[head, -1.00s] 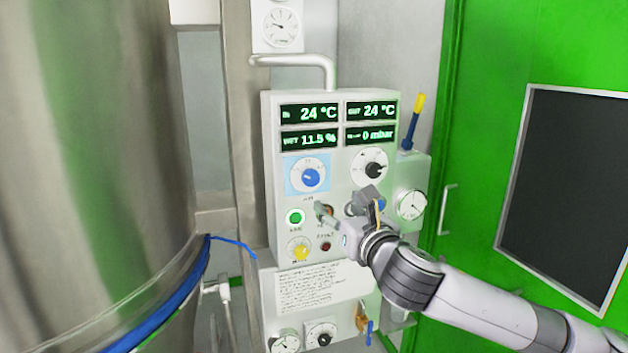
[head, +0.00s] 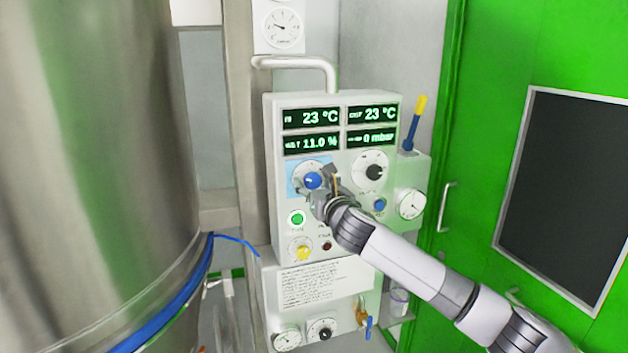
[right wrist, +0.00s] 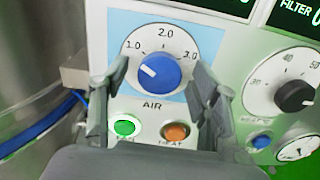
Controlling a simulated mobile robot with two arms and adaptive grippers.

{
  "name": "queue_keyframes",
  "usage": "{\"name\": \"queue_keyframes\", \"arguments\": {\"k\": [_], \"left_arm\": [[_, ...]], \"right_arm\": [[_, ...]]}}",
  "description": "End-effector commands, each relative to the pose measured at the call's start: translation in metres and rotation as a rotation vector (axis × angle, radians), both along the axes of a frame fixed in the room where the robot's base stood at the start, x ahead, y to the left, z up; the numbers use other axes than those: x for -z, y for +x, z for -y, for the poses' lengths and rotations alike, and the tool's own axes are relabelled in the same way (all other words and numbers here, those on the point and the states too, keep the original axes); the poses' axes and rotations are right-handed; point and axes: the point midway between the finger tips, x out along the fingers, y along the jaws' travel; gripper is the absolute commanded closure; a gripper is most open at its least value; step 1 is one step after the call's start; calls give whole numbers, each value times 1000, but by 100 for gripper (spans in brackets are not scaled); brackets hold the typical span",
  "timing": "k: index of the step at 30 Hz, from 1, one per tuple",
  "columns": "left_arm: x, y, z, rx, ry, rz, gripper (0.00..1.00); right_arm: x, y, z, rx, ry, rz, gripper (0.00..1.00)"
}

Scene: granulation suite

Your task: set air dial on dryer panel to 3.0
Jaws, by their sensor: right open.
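The dryer panel (head: 283,215) is a pale box on a post. Its blue air dial (head: 313,180) sits on a light-blue plate at the upper left, partly covered by my right gripper (head: 318,188) in the head view. In the right wrist view the air dial (right wrist: 163,73) shows a scale marked 1.0, 2.0 and 3.0, and its white mark points left, below the 1.0 label. My right gripper (right wrist: 160,78) is open, with one finger on each side of the dial and apparent gaps to it. My left gripper is not in view.
A green lamp (right wrist: 124,126) and an orange button (right wrist: 175,132) lie just below the air dial. A yellow knob (head: 300,250) is lower down. A large steel vessel (head: 100,150) stands left and a green door (head: 480,120) right.

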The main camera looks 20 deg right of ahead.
Motion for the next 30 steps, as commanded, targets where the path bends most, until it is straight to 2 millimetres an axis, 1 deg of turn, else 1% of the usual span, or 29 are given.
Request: {"name": "queue_keyframes", "arguments": {"k": [3,12,30], "left_arm": [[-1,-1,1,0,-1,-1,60],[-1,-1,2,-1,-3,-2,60],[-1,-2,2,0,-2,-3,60]], "right_arm": [[0,4,-1,-1,0,0,44],[0,5,0,-1,0,0,44],[0,5,0,0,0,0,84]]}}
